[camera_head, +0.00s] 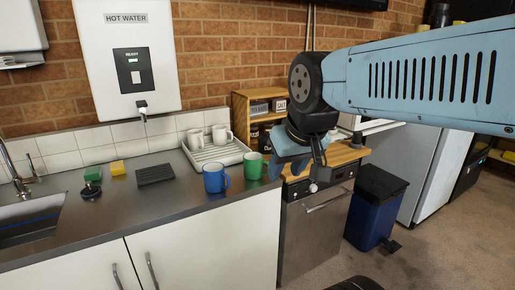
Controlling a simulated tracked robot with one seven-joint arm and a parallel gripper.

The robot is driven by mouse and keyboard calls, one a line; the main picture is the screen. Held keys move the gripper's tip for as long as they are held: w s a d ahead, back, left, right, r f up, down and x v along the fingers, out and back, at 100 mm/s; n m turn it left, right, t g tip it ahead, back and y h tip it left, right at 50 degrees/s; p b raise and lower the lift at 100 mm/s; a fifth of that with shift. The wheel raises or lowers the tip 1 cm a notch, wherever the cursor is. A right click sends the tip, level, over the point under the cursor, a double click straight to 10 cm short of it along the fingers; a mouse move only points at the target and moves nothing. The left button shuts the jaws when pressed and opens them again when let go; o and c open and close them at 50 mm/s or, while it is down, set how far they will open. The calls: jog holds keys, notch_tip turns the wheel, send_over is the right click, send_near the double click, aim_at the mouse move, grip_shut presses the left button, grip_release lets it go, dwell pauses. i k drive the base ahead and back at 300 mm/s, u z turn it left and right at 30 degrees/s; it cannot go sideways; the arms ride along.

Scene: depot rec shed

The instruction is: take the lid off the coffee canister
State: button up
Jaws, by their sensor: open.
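I cannot make out a coffee canister or its lid for certain. Small labelled containers (259,108) stand in the wooden shelf unit (240,111) against the brick wall, partly behind my arm. A small dark object (357,138) sits on the wooden top (346,154) right of my gripper, too small to identify. My gripper (298,177) is open and points down at the left end of the wooden top, just right of the green mug (253,166). My gripper and wrist hide part of the wooden top and lower shelf.
A blue mug (214,179) stands near the steel counter's (130,212) edge. A white drying rack (218,152) holds white mugs behind it. A sink (30,225) is at left.

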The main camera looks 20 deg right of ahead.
aim_at(263, 137)
jog(key=u, duration=0.35)
jog(key=i, duration=0.15)
jog(key=z, duration=2.9)
jog(key=i, duration=1.35)
jog(key=u, duration=3.45)
jog(key=k, duration=0.1)
jog(key=z, duration=1.2)
